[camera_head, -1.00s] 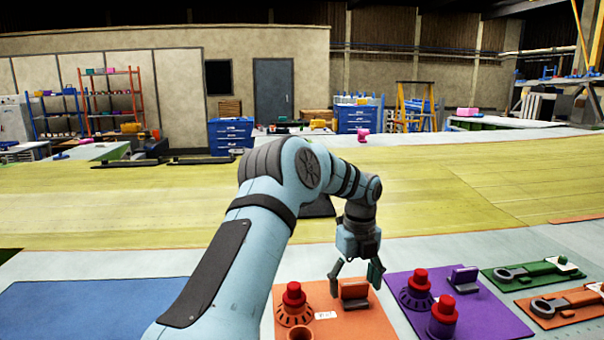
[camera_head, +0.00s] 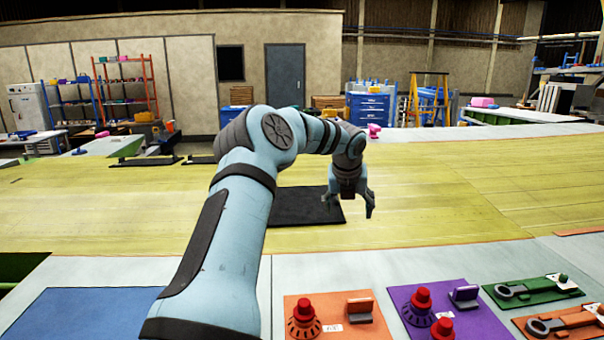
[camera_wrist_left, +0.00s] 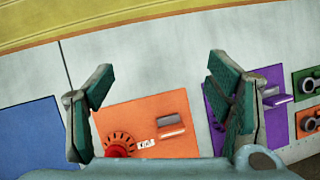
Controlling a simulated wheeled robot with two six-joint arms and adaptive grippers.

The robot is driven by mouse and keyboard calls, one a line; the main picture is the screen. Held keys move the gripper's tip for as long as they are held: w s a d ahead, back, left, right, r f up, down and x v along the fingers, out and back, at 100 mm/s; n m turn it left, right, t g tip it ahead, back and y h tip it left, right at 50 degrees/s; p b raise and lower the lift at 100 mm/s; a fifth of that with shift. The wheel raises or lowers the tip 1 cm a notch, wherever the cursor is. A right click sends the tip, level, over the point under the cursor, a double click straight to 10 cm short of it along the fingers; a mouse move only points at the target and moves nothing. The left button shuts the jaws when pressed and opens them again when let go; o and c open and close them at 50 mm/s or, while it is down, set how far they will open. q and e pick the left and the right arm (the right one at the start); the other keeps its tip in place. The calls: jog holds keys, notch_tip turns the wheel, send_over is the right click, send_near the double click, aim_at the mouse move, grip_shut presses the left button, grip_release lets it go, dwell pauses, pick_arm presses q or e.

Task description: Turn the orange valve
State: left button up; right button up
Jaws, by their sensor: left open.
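The orange valve (camera_head: 303,322) is a round, notched orange base with a red knob on top, at the left of an orange plate (camera_head: 345,329). It also shows in the left wrist view (camera_wrist_left: 120,142), low between the fingers and partly hidden at the bottom. My left gripper (camera_head: 350,208) is open and empty. It hangs fingers down, apart from the valve, and appears in front of the yellow-green surface, beyond the plate in the head view. My right gripper is not in view.
An upright orange bracket (camera_head: 359,310) stands on the same plate. A purple plate (camera_head: 470,326) with red-topped purple fittings lies to its right, then green (camera_head: 534,297) and orange plates with wrench-like tools. A blue mat (camera_head: 80,315) lies left. The grey strip behind the plates is clear.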

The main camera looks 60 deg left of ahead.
pick_arm(q)
jog(key=s+a+r+m+t+y, duration=0.1)
jog(key=s+a+r+t, duration=0.1)
jog(key=a, duration=0.5)
jog(key=s+a+r+m+t+y, duration=0.2)
jog(key=a, duration=0.6)
jog(key=shift+s+r, duration=0.25)
jog(key=shift+r, duration=0.1)
jog(key=shift+a, duration=0.15)
